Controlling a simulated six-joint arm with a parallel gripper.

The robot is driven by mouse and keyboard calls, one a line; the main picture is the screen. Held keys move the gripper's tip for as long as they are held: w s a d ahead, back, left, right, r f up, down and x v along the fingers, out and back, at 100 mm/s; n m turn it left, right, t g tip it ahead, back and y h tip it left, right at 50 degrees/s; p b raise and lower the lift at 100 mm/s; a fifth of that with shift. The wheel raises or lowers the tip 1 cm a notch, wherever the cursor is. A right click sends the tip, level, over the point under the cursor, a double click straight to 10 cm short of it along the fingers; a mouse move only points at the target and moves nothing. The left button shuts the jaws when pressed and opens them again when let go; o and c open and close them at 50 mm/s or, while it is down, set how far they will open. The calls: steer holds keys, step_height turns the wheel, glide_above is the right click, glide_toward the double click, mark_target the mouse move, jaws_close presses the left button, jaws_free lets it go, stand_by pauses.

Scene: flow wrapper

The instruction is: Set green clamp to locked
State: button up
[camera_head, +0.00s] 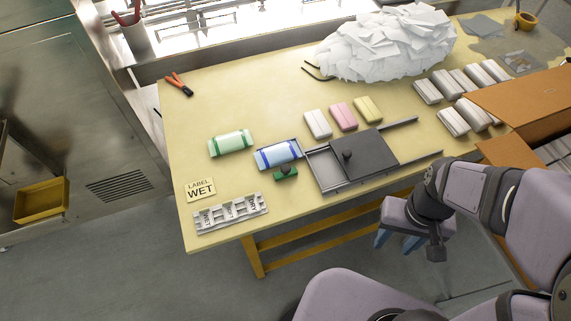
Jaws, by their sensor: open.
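The green clamp (286,174) is a small dark green block at the front edge of the blue-and-white pack's holder. A dark round knob shows on top of it; whether it is locked I cannot tell at this size. A blue-and-white wrapped pack (277,154) lies in a tray just behind the clamp. My gripper (398,241) hangs off the table's front edge, to the right of and nearer than the clamp, well apart from it. Its blue fingers point down, open, with nothing seen between them.
A dark sliding plate (364,153) with a black knob sits on rails right of the clamp. A green-and-white pack (231,143) lies to the left. Cardboard boxes (530,105) stand right.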

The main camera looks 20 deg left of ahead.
steer(key=s+a+f+n+g, duration=0.1)
steer(key=s+a+f+n, duration=0.15)
steer(key=a, duration=0.25)
steer(key=n+t, duration=0.1)
steer(key=n, duration=0.3)
glide_toward(286, 170)
steer(key=shift+h, duration=0.3)
steer(key=s+d+f, duration=0.2)
steer(key=f, duration=0.1)
steer(key=s+d+f+p, duration=0.1)
steer(key=s+d+f, duration=0.2)
steer(key=shift+s, duration=0.2)
steer(key=shift+m+t+y, duration=0.45)
steer(key=shift+t+y, duration=0.05)
steer(key=w+a+r, duration=0.4)
steer(key=shift+w+a, duration=0.35)
steer(key=shift+w+a+r+m, duration=0.3)
steer(key=shift+w+a+r, duration=0.25)
steer(key=shift+r, duration=0.25)
steer(key=shift+s+d+m, duration=0.3)
steer(key=shift+s+m, duration=0.05)
steer(key=shift+m, duration=0.15)
steer(key=shift+s+d+m, duration=0.1)
steer(key=shift+m, duration=0.2)
steer(key=shift+f, duration=0.1)
